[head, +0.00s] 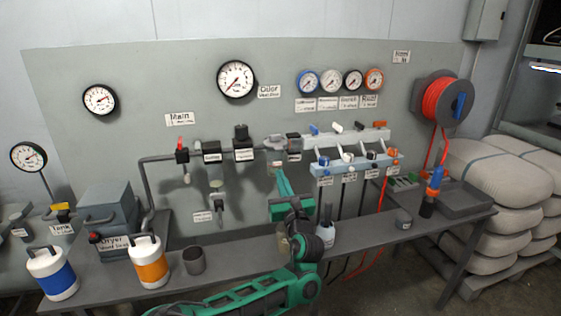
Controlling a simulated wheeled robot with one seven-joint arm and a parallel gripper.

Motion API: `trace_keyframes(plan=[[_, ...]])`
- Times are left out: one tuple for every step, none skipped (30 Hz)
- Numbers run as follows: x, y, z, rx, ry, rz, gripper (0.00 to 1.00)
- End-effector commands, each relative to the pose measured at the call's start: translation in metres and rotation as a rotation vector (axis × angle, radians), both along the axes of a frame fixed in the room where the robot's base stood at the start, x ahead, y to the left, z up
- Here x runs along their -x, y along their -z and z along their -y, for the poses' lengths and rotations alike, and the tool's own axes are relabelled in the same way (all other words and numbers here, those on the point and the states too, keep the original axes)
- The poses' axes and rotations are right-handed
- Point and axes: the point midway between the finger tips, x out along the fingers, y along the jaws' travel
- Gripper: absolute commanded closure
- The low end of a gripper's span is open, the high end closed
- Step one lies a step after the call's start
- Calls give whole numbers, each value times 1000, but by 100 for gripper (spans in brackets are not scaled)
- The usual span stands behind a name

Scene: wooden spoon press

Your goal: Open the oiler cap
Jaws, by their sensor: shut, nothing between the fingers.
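The oiler (275,143) looks to be the pale unit on the pipe at the middle of the board, right of the regulator. Its label is too small to read for certain, and I cannot tell whether its cap is on or off. My green arm rises from the bottom. My gripper (278,165) appears at its upper end, just below the oiler, small and partly hidden by my own arm. It is shut and empty. I cannot tell whether it touches the oiler. The oiler's lower part is hidden behind my arm.
The regulator (242,137) and filter (211,153) are left of the oiler. The valve manifold (352,160) is close on the right. A small bottle (326,234) stands beside my wrist on the bench (372,226). White-and-orange (150,263) and white-and-blue (53,275) canisters stand at left.

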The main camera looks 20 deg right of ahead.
Motion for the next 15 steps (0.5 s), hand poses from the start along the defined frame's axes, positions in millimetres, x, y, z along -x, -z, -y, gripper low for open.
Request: trace_keyframes(plan=[[-10, -3, 0, -6, -1, 2, 100], [-15, -5, 1, -6, 0, 3, 100], [-22, -7, 0, -6, -1, 3, 100], [-28, -8, 1, -5, 0, 3, 100], [-33, -10, 0, -5, -1, 3, 100], [-39, -11, 1, -5, -1, 3, 100], [-42, -14, 1, -4, -1, 3, 100], [-40, -20, 1, -2, 1, 3, 100], [-40, -27, 1, -2, 0, 4, 100], [-39, -30, 1, -2, 0, 2, 100], [-39, -34, 1, -2, 0, 2, 100], [-39, -38, 1, -2, 0, 3, 100], [-39, -41, 1, -2, 0, 2, 100], [-39, -43, 1, -2, 0, 2, 100], [-39, -45, 0, -1, 0, 1, 100]])
